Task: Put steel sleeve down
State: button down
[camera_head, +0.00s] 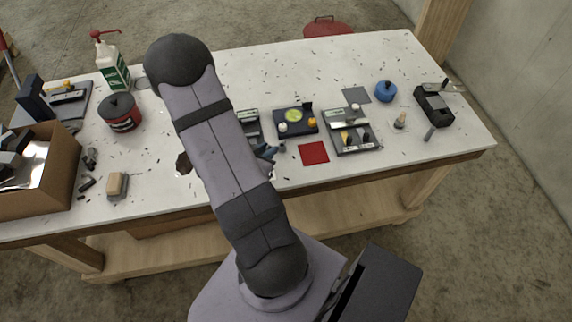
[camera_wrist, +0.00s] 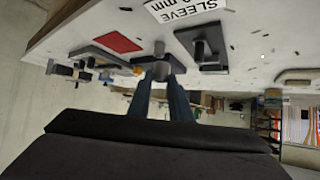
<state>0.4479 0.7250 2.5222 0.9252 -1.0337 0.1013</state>
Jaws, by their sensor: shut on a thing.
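The steel sleeve (camera_wrist: 160,70) is a small grey cylinder between the fingertips in the wrist view. My gripper (camera_wrist: 163,78), with dark blue fingers, is shut on it close to the table top; whether the sleeve touches the table is unclear. A dark fixture with an upright grey post (camera_wrist: 201,50) is just right of the fingertips. A white label reading "SLEEVE" (camera_wrist: 185,8) lies beyond it.
A black tray with a green disc (camera_head: 296,121) and a grey fixture (camera_head: 351,132) stand right of my gripper. A loose grey cylinder (camera_head: 429,134) is farther right. A cardboard box (camera_head: 48,185) and a dark red tin (camera_head: 122,112) are at left. Small dark scraps litter the white table (camera_head: 450,150).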

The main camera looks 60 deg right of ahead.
jog(key=s+d+r+m+g, duration=0.2)
jog(key=s+r, duration=0.1)
jog(key=s, duration=0.1)
send_over(283, 170)
jog(key=shift+f, duration=3.05)
jog(key=shift+f+p, duration=0.5)
jog(key=shift+f, duration=1.35)
jog(key=shift+f, duration=0.2)
jog(key=c, duration=1.6)
grip_release()
